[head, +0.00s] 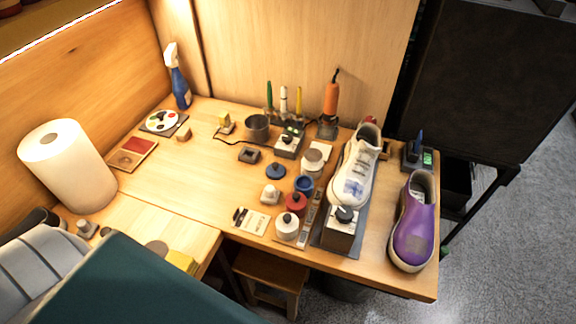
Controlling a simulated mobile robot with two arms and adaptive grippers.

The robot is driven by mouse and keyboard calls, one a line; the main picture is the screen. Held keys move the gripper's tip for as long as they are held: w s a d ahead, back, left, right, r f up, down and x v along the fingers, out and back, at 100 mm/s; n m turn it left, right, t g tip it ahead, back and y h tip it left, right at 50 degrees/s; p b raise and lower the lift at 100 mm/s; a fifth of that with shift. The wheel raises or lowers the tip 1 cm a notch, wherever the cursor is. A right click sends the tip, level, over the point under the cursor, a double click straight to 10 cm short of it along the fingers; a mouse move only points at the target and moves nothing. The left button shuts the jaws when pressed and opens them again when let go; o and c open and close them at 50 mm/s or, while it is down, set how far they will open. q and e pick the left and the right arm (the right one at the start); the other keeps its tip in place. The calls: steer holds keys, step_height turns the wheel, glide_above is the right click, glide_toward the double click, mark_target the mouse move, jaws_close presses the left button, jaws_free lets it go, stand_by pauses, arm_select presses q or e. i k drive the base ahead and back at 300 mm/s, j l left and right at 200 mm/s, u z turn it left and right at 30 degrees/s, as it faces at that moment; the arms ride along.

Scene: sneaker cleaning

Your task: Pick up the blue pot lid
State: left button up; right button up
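The blue pot lid (275,171) is a small round disc with a knob. It lies on the wooden table by itself, just left of the blue pot (303,184). The blue pot looks uncovered. A red pot (296,202) and a white pot (287,226) stand in front of it. Neither of my grippers shows in the head view, and nothing touches the lid.
A white sneaker (352,178) on a stand and a purple shoe (413,228) are to the right. A whitish knobbed object (270,194) stands close in front of the lid. The table left of the lid is clear.

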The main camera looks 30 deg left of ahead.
mark_target(275, 170)
steer(key=u, duration=0.7)
